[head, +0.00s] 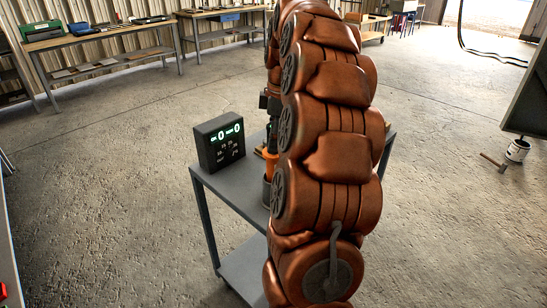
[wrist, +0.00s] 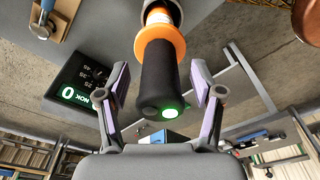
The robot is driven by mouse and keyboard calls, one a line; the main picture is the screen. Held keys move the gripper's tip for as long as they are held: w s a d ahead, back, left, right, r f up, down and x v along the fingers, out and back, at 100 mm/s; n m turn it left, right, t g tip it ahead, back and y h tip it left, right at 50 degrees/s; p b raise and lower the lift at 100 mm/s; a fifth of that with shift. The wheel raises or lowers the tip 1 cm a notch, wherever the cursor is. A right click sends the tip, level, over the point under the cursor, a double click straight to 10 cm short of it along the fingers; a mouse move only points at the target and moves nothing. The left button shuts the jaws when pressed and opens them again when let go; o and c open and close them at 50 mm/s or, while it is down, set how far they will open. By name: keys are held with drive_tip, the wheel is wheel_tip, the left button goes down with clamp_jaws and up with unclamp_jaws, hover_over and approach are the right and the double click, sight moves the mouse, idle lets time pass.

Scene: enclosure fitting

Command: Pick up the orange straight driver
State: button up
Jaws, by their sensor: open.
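The orange straight driver (wrist: 157,72) shows in the wrist view with a black grip, an orange collar and a green-lit end facing my camera. My gripper (wrist: 159,80) is open, with one finger on each side of the black grip. Clear gaps show on both sides, so the fingers do not appear to touch it. In the head view an orange part of the driver (head: 269,163) shows at the left edge of my arm, above the grey cart. My arm hides most of it and most of my gripper there.
A black display box (head: 219,142) with green digits stands on the grey cart (head: 236,183), left of the driver; it also shows in the wrist view (wrist: 82,80). Workbenches (head: 100,38) line the back wall. Open concrete floor surrounds the cart.

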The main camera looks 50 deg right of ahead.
sight(274, 162)
drive_tip(key=shift+w+a+f, duration=0.1)
drive_tip(key=shift+a+f, duration=0.05)
drive_tip(key=shift+f, duration=1)
clamp_jaws()
